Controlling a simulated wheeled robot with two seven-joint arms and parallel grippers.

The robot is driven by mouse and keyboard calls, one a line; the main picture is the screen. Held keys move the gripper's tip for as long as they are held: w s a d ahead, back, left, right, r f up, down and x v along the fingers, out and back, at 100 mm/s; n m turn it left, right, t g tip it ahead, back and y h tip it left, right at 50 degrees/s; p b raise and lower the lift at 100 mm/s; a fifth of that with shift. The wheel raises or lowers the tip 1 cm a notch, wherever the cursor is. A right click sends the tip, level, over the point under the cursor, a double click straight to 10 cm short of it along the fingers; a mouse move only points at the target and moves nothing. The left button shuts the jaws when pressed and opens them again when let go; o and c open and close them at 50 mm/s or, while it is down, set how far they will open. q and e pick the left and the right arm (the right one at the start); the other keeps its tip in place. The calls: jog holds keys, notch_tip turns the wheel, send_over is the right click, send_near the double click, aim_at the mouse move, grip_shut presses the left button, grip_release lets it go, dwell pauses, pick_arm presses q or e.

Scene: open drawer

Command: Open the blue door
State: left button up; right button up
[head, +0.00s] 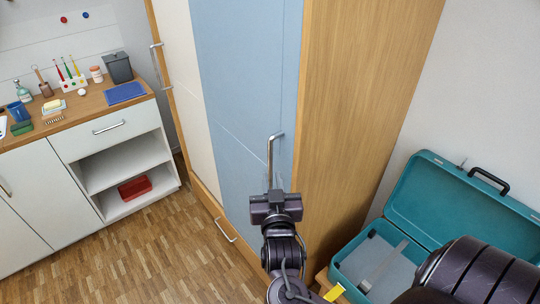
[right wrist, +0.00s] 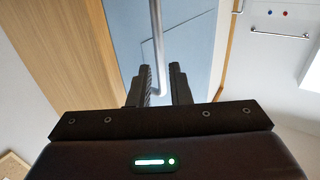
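The blue door (head: 240,80) is a tall panel of the wooden cabinet and looks closed in the head view. Its metal bar handle (head: 271,155) runs upright near the door's right edge. My right gripper (head: 276,192) is at the lower part of this handle. In the right wrist view the handle (right wrist: 157,45) comes down between the two fingers of my right gripper (right wrist: 161,80). The fingers stand apart on either side of the bar, with a narrow gap on the right. The blue door (right wrist: 190,45) lies behind them. My left gripper is not in view.
A cream door (head: 180,70) with its own handle is left of the blue one. A low drawer handle (head: 226,230) is below. An open teal toolbox (head: 440,200) stands right of the cabinet. A white counter unit (head: 110,140) is at left; the floor between is clear.

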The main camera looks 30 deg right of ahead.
aim_at(270, 163)
jog(key=p+x, duration=0.2)
jog(key=x, duration=0.4)
jog(key=shift+w+d+r, duration=0.1)
jog(key=shift+w+r, duration=0.05)
jog(key=shift+w+d, duration=0.35)
jog(key=shift+w, duration=0.15)
grip_shut()
